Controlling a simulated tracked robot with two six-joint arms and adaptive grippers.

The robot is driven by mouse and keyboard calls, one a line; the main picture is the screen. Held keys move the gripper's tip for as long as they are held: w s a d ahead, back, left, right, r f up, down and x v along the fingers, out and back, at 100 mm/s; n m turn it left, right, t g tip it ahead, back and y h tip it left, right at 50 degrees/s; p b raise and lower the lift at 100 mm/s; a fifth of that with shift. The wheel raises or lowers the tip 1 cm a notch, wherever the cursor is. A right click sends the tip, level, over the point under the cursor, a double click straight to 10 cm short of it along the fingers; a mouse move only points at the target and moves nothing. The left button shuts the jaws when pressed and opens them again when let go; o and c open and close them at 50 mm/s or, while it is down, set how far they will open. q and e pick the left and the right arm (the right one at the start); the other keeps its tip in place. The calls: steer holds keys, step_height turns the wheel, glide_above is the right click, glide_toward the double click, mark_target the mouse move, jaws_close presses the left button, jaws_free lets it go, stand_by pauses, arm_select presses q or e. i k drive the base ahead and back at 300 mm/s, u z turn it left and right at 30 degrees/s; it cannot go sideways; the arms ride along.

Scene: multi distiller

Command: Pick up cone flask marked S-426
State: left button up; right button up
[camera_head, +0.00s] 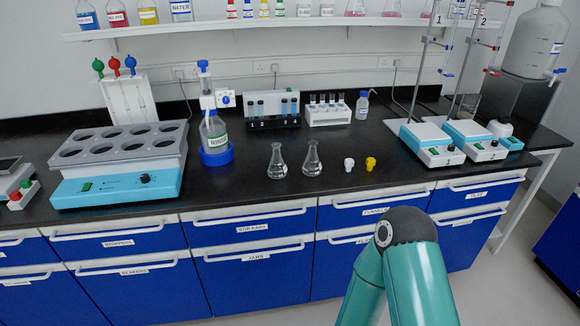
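Two clear cone flasks stand upright, side by side, on the black bench top near its front edge in the head view. The left cone flask (277,162) and the right cone flask (312,159) look alike, and no marking such as S-426 can be read on either. Neither flask is touched by anything of mine. One of my arms shows at the lower right, in front of the drawers, but neither of my grippers is in view.
A white stopper (349,164) and a yellow stopper (370,163) stand right of the flasks. Stirrer plates (432,143) with stands are at right. Bench between stoppers and plates is clear.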

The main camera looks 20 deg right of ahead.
mark_target(277, 169)
steer(key=z, duration=0.3)
steer(key=i, duration=1)
steer(key=u, duration=0.3)
